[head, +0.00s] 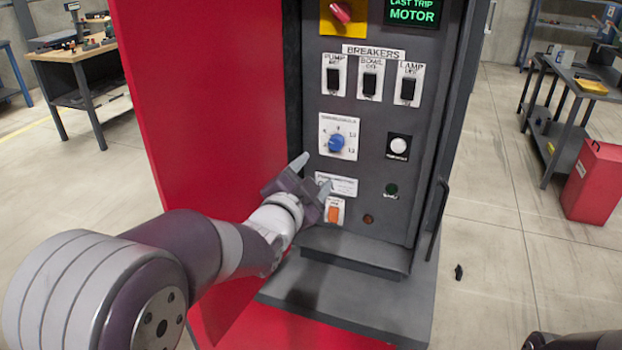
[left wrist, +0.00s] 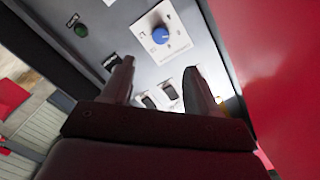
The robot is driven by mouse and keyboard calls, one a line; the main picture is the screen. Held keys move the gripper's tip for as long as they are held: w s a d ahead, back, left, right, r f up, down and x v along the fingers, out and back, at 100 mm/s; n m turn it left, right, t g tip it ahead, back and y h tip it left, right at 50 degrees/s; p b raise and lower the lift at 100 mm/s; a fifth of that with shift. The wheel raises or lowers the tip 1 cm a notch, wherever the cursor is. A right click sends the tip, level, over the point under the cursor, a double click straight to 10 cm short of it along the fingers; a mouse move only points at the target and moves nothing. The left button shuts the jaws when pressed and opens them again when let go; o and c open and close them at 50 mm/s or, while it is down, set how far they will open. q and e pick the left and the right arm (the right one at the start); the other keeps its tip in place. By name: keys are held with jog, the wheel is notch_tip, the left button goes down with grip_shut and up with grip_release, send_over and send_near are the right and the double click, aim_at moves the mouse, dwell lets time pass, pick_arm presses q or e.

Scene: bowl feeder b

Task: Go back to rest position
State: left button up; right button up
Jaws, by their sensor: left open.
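My left gripper (head: 313,175) is in front of the lower left part of a grey control panel (head: 375,130). Its two fingers are apart with nothing between them. In the left wrist view the open fingers (left wrist: 160,85) point toward the panel, with a blue knob (left wrist: 160,36) and black breaker switches (left wrist: 168,92) beyond them. In the head view the blue knob (head: 336,143) is just above the gripper and an orange switch (head: 334,213) is just below it. I cannot tell whether the fingers touch the panel.
A red cabinet side (head: 205,100) stands left of the panel, close to my left arm. A dark ledge (head: 350,300) juts out below. A workbench (head: 75,75) is at the back left. A red bin (head: 597,180) and a grey table (head: 580,85) are at right. Floor between is mostly clear.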

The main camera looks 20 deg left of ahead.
dwell(0.3)
pick_arm(q)
jog(key=s+a+f+n+g+y+p, duration=0.1)
jog(key=s+f+n+g, duration=0.2)
jog(key=s+f+g, duration=0.3)
jog(key=s+f+n+g+p, duration=0.1)
jog(key=s+f+n+g, duration=0.25)
jog(key=f, duration=0.45)
jog(key=s+d+n+g+p, duration=0.1)
jog(key=s+g+p, duration=0.1)
jog(key=s, duration=0.4)
jog(key=s+d+f+n+g+p, duration=0.1)
jog(key=s+n+g+p, duration=0.1)
jog(key=s+g, duration=0.2)
jog(key=s, duration=0.3)
jog(key=shift+f+g+p, duration=0.25)
jog(key=shift+g+p, duration=0.1)
